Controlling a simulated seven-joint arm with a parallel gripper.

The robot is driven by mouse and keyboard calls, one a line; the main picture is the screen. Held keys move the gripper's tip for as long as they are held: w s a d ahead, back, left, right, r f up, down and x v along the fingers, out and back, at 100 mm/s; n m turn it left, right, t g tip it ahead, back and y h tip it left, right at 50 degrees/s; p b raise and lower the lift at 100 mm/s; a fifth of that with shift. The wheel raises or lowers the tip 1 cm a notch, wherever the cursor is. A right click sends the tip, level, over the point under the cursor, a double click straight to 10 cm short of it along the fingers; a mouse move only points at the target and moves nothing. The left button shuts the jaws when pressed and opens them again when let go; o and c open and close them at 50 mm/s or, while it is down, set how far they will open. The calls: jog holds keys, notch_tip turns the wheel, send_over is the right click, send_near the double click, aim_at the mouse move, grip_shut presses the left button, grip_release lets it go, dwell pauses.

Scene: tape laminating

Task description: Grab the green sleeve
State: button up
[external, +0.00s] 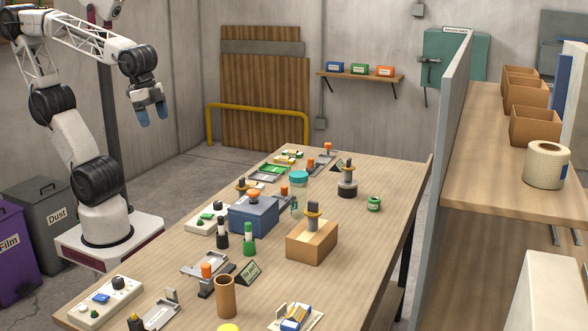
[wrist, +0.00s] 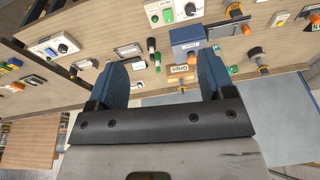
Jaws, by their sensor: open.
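Several green items stand on the wooden workbench (external: 180,270). A short green ring (external: 374,204) with a label sits near the right edge. I cannot tell for certain which one is the green sleeve. My gripper (external: 151,116) hangs high at the left, well away from the bench, with its blue fingers pointing down. In the wrist view its fingers (wrist: 162,80) are spread apart with nothing between them; bench items show beyond.
A blue box (external: 253,216), a cardboard box (external: 312,243) with a black-and-orange tool on top and a brown tube (external: 225,297) crowd the bench. A grey partition (external: 443,165) rises at the right. Clear bench surface lies around the green ring.

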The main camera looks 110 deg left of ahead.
jog(key=w+a+r+m+y, duration=0.2)
jog(key=w+a+m, duration=0.15)
jog(key=w, duration=0.65)
jog(key=w+a+r+m+g+y, duration=0.15)
jog(key=w+a, duration=0.35)
jog(key=w, duration=0.5)
jog(key=w+a+r+m+t+y, duration=0.1)
jog(key=w+a+r+m+y, duration=0.2)
jog(key=w, duration=0.6)
jog(key=w+a+f+m+y, duration=0.2)
jog(key=w+a+m, duration=0.25)
jog(key=w, duration=0.65)
jog(key=w+a+f+m+y, duration=0.25)
jog(key=w+a, duration=0.35)
jog(key=w, duration=0.5)
jog(key=w+a+f+m+y, duration=0.25)
jog(key=w+a+m, duration=0.25)
jog(key=w, duration=0.6)
send_near(381, 201)
jog(key=shift+r+h+x, duration=0.1)
jog(key=shift+h+x, duration=0.05)
jog(key=shift+x, duration=0.45)
jog(key=shift+r+h+x, duration=0.1)
jog(key=shift+r+x, duration=0.05)
jog(key=shift+x, duration=0.5)
jog(key=shift+s+a, duration=0.1)
jog(key=shift+s, duration=0.05)
jog(key=shift+x, duration=1.25)
